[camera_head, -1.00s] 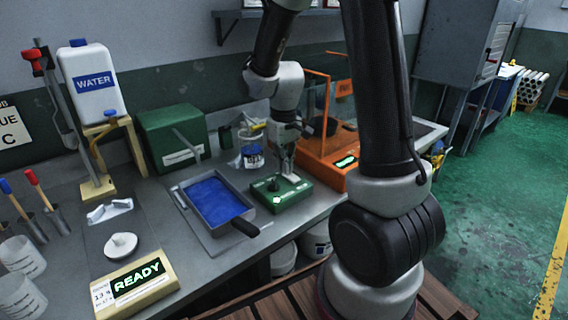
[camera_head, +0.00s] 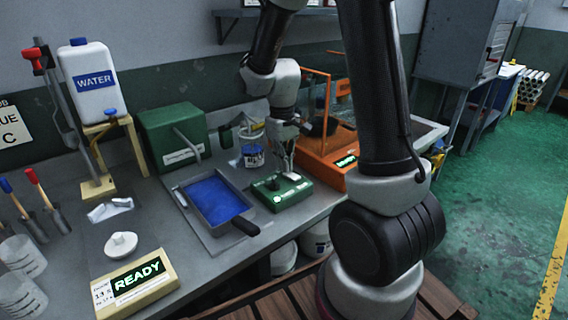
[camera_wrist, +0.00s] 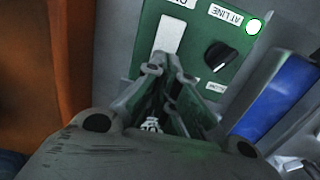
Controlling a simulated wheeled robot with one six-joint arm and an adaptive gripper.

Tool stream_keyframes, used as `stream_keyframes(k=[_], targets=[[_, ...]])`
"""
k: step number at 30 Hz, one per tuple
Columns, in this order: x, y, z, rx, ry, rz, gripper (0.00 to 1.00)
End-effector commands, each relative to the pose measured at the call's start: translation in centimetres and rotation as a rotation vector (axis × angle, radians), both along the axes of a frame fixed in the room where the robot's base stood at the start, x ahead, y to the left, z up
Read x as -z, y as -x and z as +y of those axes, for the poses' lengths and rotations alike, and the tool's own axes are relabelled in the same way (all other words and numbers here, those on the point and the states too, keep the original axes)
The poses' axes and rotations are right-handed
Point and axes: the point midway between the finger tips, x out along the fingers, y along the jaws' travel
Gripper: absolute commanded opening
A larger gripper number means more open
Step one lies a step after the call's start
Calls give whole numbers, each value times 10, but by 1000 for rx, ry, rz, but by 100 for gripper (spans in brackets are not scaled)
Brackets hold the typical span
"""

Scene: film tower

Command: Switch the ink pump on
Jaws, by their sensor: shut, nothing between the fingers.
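A green control box (camera_head: 283,192) sits on the bench just right of the tray of blue ink. In the wrist view its green panel (camera_wrist: 206,52) carries a black knob (camera_wrist: 217,57), a white plate (camera_wrist: 170,35), a label reading "AT LINE" and a round white lamp (camera_wrist: 253,27) that looks lit. My gripper (camera_head: 290,174) is over the right part of the box, pointing down. In the wrist view its fingertips (camera_wrist: 166,74) are together and empty, close to the lower end of the white plate. I cannot tell whether they touch it. The fingers hide the panel's lower part.
The blue ink tray (camera_head: 215,201) with a black handle lies left of the box. An orange machine (camera_head: 322,158) with clear panels stands close on the right. A labelled jar (camera_head: 253,157) and a green case (camera_head: 172,138) stand behind. A "READY" display (camera_head: 137,277) is front left.

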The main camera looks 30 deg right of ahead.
Motion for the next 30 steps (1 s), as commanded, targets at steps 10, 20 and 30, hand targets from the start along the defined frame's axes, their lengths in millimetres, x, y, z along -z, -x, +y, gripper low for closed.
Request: stream_keyframes(k=[10, 20, 30], targets=[[-7, 0, 0, 0, 0, 0, 0], [-26, -5, 0, 0, 0, -5, 0], [-102, -16, 2, 0, 0, -5, 0]])
